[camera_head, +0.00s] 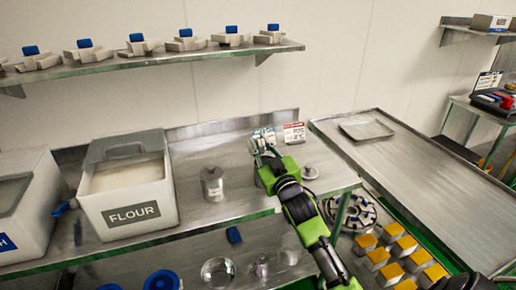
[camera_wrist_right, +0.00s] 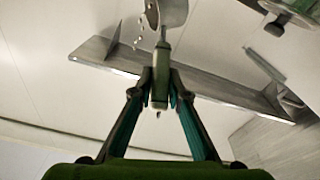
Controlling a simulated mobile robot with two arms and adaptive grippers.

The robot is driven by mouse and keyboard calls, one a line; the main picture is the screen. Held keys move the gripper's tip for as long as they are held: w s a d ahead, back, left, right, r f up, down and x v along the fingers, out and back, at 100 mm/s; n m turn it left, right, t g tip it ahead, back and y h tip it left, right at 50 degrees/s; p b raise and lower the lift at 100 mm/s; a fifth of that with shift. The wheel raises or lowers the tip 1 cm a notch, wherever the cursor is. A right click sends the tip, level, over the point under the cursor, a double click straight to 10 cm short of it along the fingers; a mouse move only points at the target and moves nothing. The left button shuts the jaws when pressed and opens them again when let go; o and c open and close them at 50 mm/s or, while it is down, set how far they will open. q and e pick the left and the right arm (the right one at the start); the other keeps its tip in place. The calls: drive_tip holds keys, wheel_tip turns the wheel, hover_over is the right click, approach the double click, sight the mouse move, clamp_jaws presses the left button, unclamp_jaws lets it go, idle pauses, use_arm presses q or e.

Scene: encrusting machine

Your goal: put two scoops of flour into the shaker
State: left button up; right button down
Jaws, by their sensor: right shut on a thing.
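The white flour bin (camera_head: 130,214), labelled FLOUR, stands on the steel table at left with its clear lid raised and pale flour inside. A metal canister (camera_head: 212,184), seemingly the shaker, stands upright right of the bin. My right gripper (camera_head: 262,143) is above the back of the table, right of the canister and apart from it. In the right wrist view my right gripper (camera_wrist_right: 160,88) is shut on the handle of a metal scoop (camera_wrist_right: 172,14). White specks hang in the air beside the scoop bowl. The scoop's contents are hidden. My left gripper is out of view.
Another white bin (camera_head: 25,215) stands at far left. A small round metal piece (camera_head: 308,172) and a price-style sign (camera_head: 294,132) are near my right gripper. A wall shelf (camera_head: 150,58) holds several blue-topped parts. A steel table (camera_head: 420,190) with a tray is at right.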

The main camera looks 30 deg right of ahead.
drive_tip(key=s+d+f+m+t+h+b, duration=0.1)
drive_tip(key=s+d+m+h+b, duration=0.3)
drive_tip(key=m+b, duration=0.4)
drive_tip(key=shift+s+d+f+m+t+h+b, duration=0.2)
drive_tip(key=shift+d+f+m+t+h+b, duration=0.5)
drive_tip(key=shift+m, duration=1)
drive_tip(key=shift+a+f+g+h+p, duration=0.1)
drive_tip(key=shift+a+g+h+p, duration=0.05)
drive_tip(key=shift+g+h+p, duration=0.2)
idle(0.5)
